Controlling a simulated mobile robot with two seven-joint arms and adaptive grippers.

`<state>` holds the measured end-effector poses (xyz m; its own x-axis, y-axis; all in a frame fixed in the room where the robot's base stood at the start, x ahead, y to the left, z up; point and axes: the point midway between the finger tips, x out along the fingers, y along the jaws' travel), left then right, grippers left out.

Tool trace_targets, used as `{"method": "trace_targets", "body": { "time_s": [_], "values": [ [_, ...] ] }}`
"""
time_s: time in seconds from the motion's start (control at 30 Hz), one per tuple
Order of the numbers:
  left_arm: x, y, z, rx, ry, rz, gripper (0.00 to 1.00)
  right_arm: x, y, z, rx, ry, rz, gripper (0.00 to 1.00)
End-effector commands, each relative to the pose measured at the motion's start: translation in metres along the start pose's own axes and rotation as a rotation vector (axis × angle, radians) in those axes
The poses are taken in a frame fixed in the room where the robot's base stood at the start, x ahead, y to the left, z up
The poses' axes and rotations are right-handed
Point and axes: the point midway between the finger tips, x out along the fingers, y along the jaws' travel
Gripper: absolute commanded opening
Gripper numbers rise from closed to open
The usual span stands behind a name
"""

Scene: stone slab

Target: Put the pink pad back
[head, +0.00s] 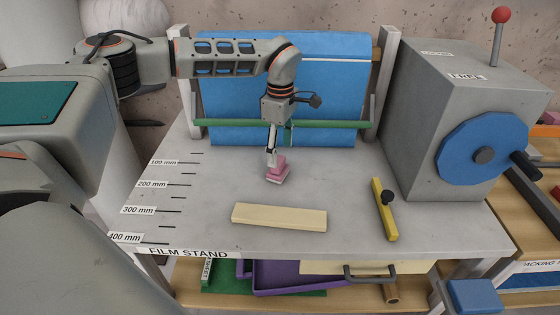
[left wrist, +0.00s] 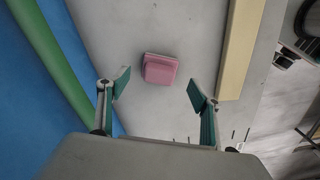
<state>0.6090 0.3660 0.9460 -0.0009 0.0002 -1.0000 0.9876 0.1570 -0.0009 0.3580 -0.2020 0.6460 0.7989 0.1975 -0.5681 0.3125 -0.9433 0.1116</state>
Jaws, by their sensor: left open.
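The pink pad (head: 278,172) lies on the grey stone slab (head: 210,195), roughly in the middle. It has a pink top and a paler base. My left gripper (head: 272,160) hangs over the pad, pointing down, and partly covers it in the head view. In the left wrist view the two fingers of my left gripper (left wrist: 157,88) are spread wide, with nothing between them. The pink pad (left wrist: 160,69) sits just beyond the fingertips there, roughly centred between them and apart from both. My right gripper is not in view.
A cream bar (head: 279,217) lies in front of the pad, and a yellow tool with a black knob (head: 384,208) lies to the right. A blue roll (head: 285,85) with a green rod stands behind. A grey machine with a blue wheel (head: 480,148) stands right. A purple tray (head: 300,275) is below.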

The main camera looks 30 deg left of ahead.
Motion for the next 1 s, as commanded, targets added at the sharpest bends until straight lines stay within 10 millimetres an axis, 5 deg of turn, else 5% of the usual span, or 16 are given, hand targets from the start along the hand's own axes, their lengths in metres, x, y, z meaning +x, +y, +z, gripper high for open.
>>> {"method": "trace_targets", "body": {
  "time_s": [0.33, 1.0],
  "values": [
    [-0.051, 0.000, 0.000, 0.000, 0.000, 0.000, 0.65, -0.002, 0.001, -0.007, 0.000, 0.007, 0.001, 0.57],
    [-0.055, 0.000, 0.000, 0.001, 0.000, 0.000, 0.65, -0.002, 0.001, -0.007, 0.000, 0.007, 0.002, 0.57]
  ]
}}
